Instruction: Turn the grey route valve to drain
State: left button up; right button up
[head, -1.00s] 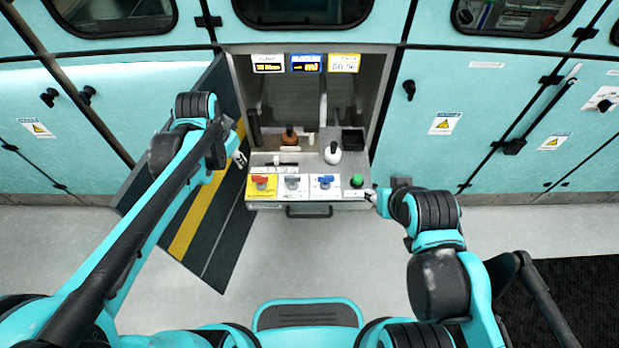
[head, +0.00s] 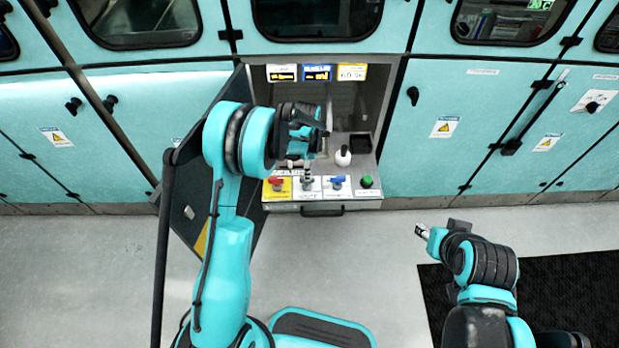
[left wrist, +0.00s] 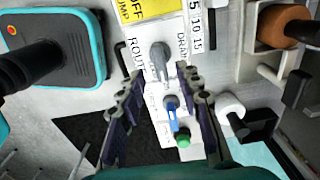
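The grey route valve (left wrist: 160,60) shows in the left wrist view on a white plate, with "ROUTE" printed to its left and "DRAIN" to its right. Its handle lies roughly up and down in that picture, not toward the DRAIN print. My left gripper (left wrist: 161,78) is open and empty, its fingers on either side of the handle's line; I cannot tell whether they touch it. In the head view the left gripper (head: 308,172) is over the valve's white plate (head: 308,193) and largely hides the valve. My right gripper (head: 421,231) is away from the panel, too small to read.
The blue valve (head: 337,182) and green button (head: 367,182) sit right of the grey valve, the red valve (head: 277,183) left. A white-knobbed lever (head: 343,156) stands behind. An open cabinet door (head: 190,213) is at the left.

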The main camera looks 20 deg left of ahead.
pick_arm(q)
notch_tip(320, 180, down, 4)
jog(key=shift+f+b, duration=0.1)
jog(key=shift+b, duration=0.4)
grip_shut()
